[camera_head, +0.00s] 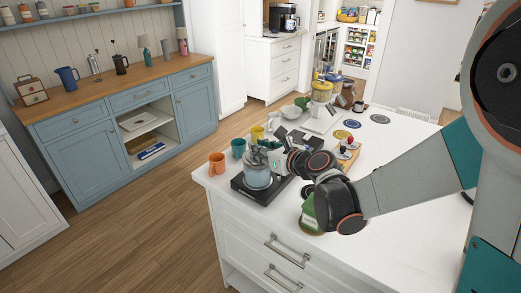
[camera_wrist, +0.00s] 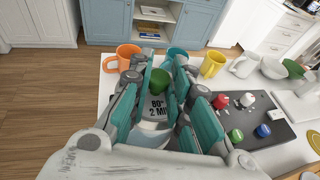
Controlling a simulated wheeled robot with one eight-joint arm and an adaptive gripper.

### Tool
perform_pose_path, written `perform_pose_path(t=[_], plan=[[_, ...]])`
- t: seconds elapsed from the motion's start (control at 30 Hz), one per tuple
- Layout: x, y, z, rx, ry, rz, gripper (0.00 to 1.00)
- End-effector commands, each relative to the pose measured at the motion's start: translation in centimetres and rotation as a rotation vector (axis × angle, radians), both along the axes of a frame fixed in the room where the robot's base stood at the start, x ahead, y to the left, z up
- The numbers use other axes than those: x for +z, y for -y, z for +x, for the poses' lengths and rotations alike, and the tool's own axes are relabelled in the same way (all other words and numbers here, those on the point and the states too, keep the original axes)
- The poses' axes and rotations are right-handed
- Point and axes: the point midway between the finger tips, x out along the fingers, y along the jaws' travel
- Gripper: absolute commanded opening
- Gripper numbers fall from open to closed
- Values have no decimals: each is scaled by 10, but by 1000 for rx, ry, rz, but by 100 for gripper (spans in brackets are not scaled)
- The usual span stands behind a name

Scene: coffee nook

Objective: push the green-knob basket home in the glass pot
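The glass pot (camera_head: 257,176) stands on a dark tray at the near left corner of the white counter. In the wrist view its pale body, with "80° 2 MIN" lettering (camera_wrist: 157,106), shows below my fingers. The basket's green knob (camera_wrist: 161,82) shows between my teal finger pads, above the lettering. My gripper (camera_head: 268,150) is over the pot, pointing down at it; in the wrist view its fingers (camera_wrist: 160,78) flank the knob. I cannot tell whether the pads touch the knob. The basket's body is hidden, so its depth in the pot cannot be read.
An orange mug (camera_wrist: 127,56), teal mug (camera_wrist: 176,55) and yellow mug (camera_wrist: 212,64) stand behind the pot.

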Motion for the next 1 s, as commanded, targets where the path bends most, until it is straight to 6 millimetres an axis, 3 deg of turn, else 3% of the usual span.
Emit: perform_pose_path(t=[0.03, 0.1, 0.57, 1.0], plan=[[0, 0, 0, 0, 0, 0, 27], [0, 0, 0, 0, 0, 0, 41], [2, 5, -6, -1, 0, 0, 41], [25, 48, -64, -3, -1, 1, 41]])
